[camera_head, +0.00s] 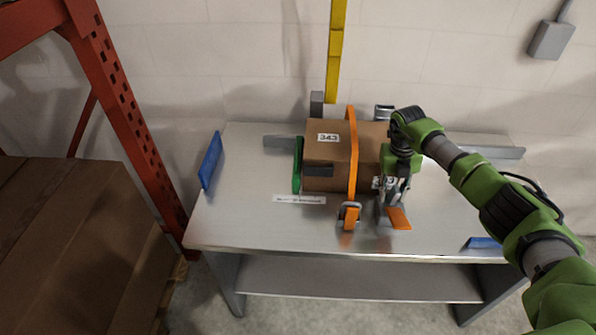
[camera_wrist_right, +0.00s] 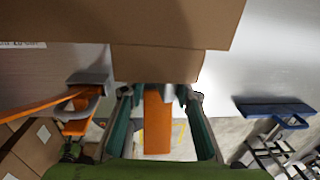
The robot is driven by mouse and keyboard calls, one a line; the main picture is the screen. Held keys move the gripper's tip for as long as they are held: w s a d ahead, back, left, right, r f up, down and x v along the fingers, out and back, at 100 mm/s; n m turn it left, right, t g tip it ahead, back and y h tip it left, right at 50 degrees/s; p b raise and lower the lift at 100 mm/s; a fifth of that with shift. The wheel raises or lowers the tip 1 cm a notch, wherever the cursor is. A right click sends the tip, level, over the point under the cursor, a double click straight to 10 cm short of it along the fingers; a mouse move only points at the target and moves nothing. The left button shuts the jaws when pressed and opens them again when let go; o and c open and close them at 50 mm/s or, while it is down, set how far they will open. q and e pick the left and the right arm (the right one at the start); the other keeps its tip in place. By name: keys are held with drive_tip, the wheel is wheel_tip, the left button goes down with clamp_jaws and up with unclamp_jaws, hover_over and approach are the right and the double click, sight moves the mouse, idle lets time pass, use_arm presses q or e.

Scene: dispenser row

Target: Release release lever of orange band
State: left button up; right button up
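A brown cardboard box (camera_head: 325,155) labelled 343 lies on the metal table. An orange band (camera_head: 352,150) runs over it, ending at the front in a grey buckle with an orange tab (camera_head: 350,216). This buckle (camera_wrist_right: 92,84) also shows at left in the right wrist view. A second orange strip (camera_head: 399,219) lies to its right, under my right gripper (camera_head: 390,207). In the wrist view, the fingers of my right gripper (camera_wrist_right: 160,98) stand apart, with the orange strip (camera_wrist_right: 157,125) showing between them. The fingers' contact and any lever there are hidden. My left gripper is out of view.
The steel table (camera_head: 245,225) has free room at its left and front. Blue pieces stand at its left edge (camera_head: 210,160) and front right (camera_head: 484,243). A green plate (camera_head: 298,165) stands left of the box. An orange rack (camera_head: 115,100) rises at the left.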

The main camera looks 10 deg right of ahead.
wheel_tip(320, 180, up, 14)
drive_tip(key=a+b, duration=0.1)
drive_tip(key=b, duration=0.3)
drive_tip(key=a+f+n+t+y, duration=0.1)
drive_tip(key=a+y, duration=0.2)
drive_tip(key=a, duration=0.6)
drive_tip(key=w+a+f+n+t+y, duration=0.1)
drive_tip(key=a+f+y, duration=0.1)
drive_tip(key=a, duration=0.6)
drive_tip(key=a+f+y, duration=0.1)
drive_tip(key=a+y, duration=0.3)
drive_tip(key=a, duration=0.5)
drive_tip(key=shift+w+a+f+n+t, duration=0.25)
drive_tip(key=shift+a+f+n+t, duration=0.1)
drive_tip(key=shift+f+n+t, duration=0.05)
